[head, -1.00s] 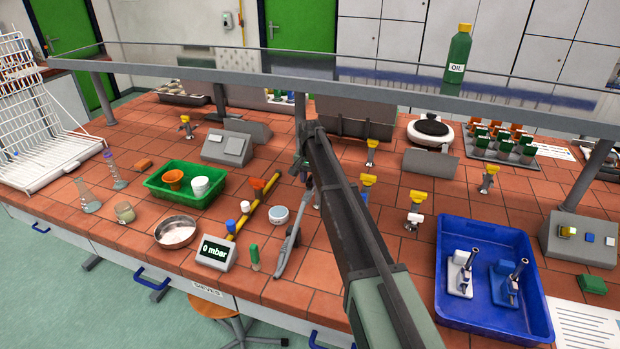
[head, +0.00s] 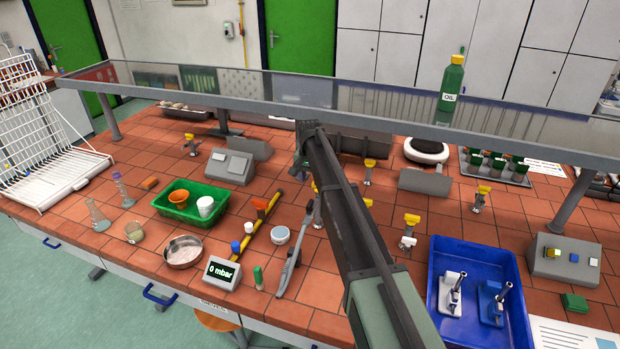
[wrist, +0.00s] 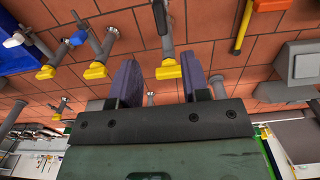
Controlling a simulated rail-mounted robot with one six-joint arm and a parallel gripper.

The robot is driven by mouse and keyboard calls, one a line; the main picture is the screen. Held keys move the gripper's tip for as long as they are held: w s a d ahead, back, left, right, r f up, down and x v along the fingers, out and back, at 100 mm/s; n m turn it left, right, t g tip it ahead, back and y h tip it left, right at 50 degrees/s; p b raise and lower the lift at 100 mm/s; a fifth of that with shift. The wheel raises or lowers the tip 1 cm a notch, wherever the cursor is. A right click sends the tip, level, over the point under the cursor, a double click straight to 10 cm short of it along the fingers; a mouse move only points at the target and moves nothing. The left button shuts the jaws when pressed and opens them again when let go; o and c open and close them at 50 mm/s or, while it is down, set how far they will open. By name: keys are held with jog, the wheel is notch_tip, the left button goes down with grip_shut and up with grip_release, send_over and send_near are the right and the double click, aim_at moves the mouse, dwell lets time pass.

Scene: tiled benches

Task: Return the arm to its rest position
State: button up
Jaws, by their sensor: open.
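My arm (head: 350,215) reaches from the lower right over the tiled bench, its far end near the glass shelf. My gripper (wrist: 160,68) shows in the wrist view with its two dark fingers spread apart. Nothing is held between them. A yellow-handled tap (wrist: 168,70) shows beyond the gap between the fingers, with no grip on it. In the head view the fingers cannot be made out clearly at the arm's far end.
The glass shelf (head: 300,107) spans the bench, with an oil bottle (head: 451,92) on it. A blue tray (head: 437,290) stands right of the arm. A green tray (head: 190,211), a pressure display (head: 222,273) and several yellow-handled taps (head: 409,230) stand on the bench.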

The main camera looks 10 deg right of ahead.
jog(key=s+f+n+b, duration=0.2)
jog(key=s+f+b, duration=0.3)
jog(key=s, duration=0.8)
jog(key=s+f+n+b, duration=0.2)
jog(key=s+f+b, duration=0.4)
jog(key=s, duration=0.7)
jog(key=s+f+n+b, duration=0.2)
jog(key=s+f+b, duration=0.4)
jog(key=s, duration=0.7)
jog(key=shift+s+f+b, duration=0.2)
jog(key=shift+s+b, duration=0.15)
jog(key=shift+d, duration=0.1)
